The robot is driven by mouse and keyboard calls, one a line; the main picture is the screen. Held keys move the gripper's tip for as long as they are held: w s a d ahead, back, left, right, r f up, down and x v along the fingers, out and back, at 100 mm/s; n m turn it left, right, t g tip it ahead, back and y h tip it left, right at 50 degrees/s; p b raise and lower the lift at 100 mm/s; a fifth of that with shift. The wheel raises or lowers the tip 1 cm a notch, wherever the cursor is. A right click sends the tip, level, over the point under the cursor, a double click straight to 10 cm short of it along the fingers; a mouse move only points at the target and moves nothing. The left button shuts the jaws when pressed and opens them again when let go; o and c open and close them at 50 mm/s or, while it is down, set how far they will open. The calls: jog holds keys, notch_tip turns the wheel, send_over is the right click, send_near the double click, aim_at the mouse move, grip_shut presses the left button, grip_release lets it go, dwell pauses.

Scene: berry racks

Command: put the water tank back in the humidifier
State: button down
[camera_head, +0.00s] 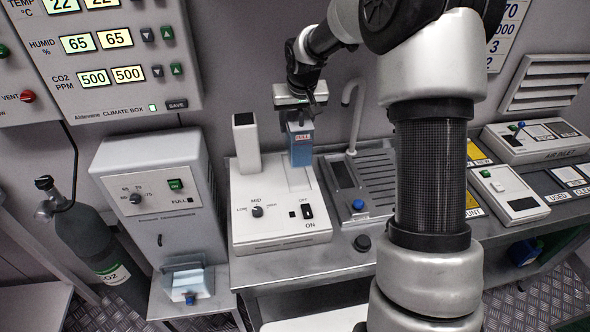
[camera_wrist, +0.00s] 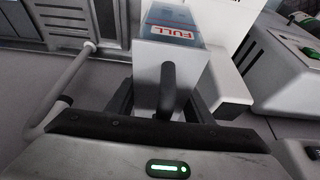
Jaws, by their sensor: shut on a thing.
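The water tank (camera_head: 301,148) is a blue box with a red-and-white FULL label. My gripper (camera_head: 300,112) is shut on the tank's dark handle from above and holds it upright. The wrist view shows the tank (camera_wrist: 172,55) and its handle between the fingers of my gripper (camera_wrist: 165,105). The humidifier (camera_head: 275,215) is a white unit with a dial, a switch and a tall white column at its back left. The tank is over the rear right of the humidifier. I cannot tell whether its bottom touches the unit.
A sink drainer (camera_head: 375,175) with a curved tap (camera_head: 354,105) is just right of the humidifier. A taller white unit (camera_head: 155,200) with a small front tray (camera_head: 187,283) stands left. A gas cylinder (camera_head: 95,235) is farther left. Control boxes (camera_head: 508,190) line the right bench.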

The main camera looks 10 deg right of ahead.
jog(key=shift+w+f, duration=0.1)
jog(key=shift+w, duration=0.3)
notch_tip(320, 180, down, 10)
jog(key=shift+w+r, duration=0.1)
jog(key=shift+r, duration=0.05)
jog(key=c, duration=1.3)
grip_release()
jog(key=shift+f, duration=0.3)
jog(key=shift+c, duration=0.2)
jog(key=o, duration=0.4)
jog(key=shift+o, duration=0.2)
jog(key=shift+r, duration=0.15)
